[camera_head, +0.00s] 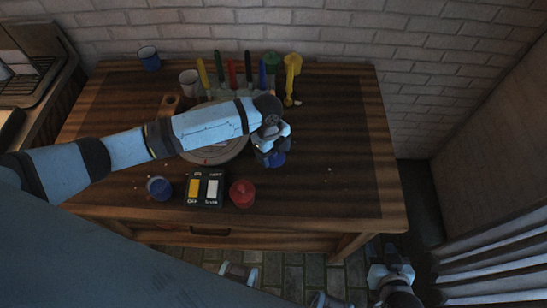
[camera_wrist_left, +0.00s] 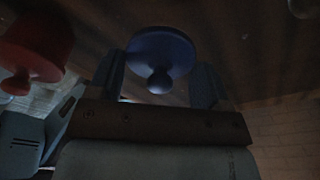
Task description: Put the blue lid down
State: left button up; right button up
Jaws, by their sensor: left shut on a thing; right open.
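The blue lid (camera_head: 278,160) is at my left gripper (camera_head: 270,152), right of the round plate (camera_head: 213,159) on the wooden table. In the left wrist view the lid (camera_wrist_left: 161,52) with its round knob sits between the two fingers (camera_wrist_left: 160,82), which are shut on it. I cannot tell whether the lid touches the table. My left forearm covers part of the plate. My right gripper (camera_head: 390,272) is open and empty, low at the right, off the table's front edge.
A blue pot (camera_head: 159,188), a switch box (camera_head: 206,188) and a red pot (camera_head: 242,193) stand along the front. The table's right side (camera_head: 345,150) is mostly clear.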

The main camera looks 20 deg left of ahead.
aim_at(273, 159)
pick_arm(q)
jog(key=shift+f, duration=2)
jog(key=shift+f, duration=0.2)
jog(key=o, duration=0.9)
jog(key=shift+r, duration=0.15)
jog(key=r, duration=0.4)
jog(key=a+r, duration=0.1)
jog(key=r, duration=0.7)
jog(key=shift+w+a, duration=0.3)
jog(key=shift+w, duration=0.1)
